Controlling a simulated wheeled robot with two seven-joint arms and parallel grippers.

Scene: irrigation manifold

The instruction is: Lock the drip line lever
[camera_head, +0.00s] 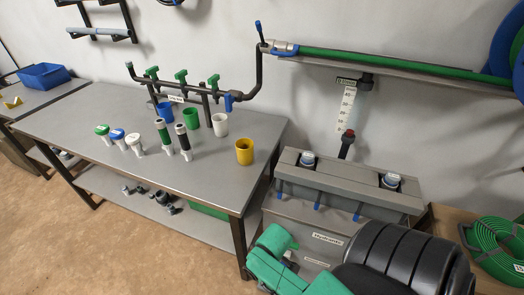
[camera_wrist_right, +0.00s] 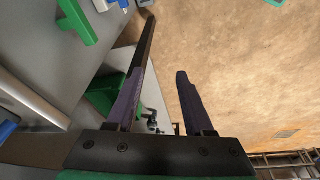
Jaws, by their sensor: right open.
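The green drip line (camera_head: 380,60) runs along a grey rail on the wall. At its left end is a grey coupling with a blue lever (camera_head: 286,49), lying roughly along the line. A second blue handle (camera_head: 259,30) stands upright on the pipe end beside it. I cannot tell for certain which of them is the named lever. My right gripper (camera_wrist_right: 160,76) is open and empty in the right wrist view, with the bench edge and floor beyond it. The lever is not recognisable there. My left gripper is not in view.
The black manifold pipe with green valves (camera_head: 182,77) stands along the back of the bench (camera_head: 90,120). Cups, including a yellow cup (camera_head: 244,151), and several capped cylinders stand on it. A grey box (camera_head: 345,188) and a coiled green hose (camera_head: 490,245) are at the right.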

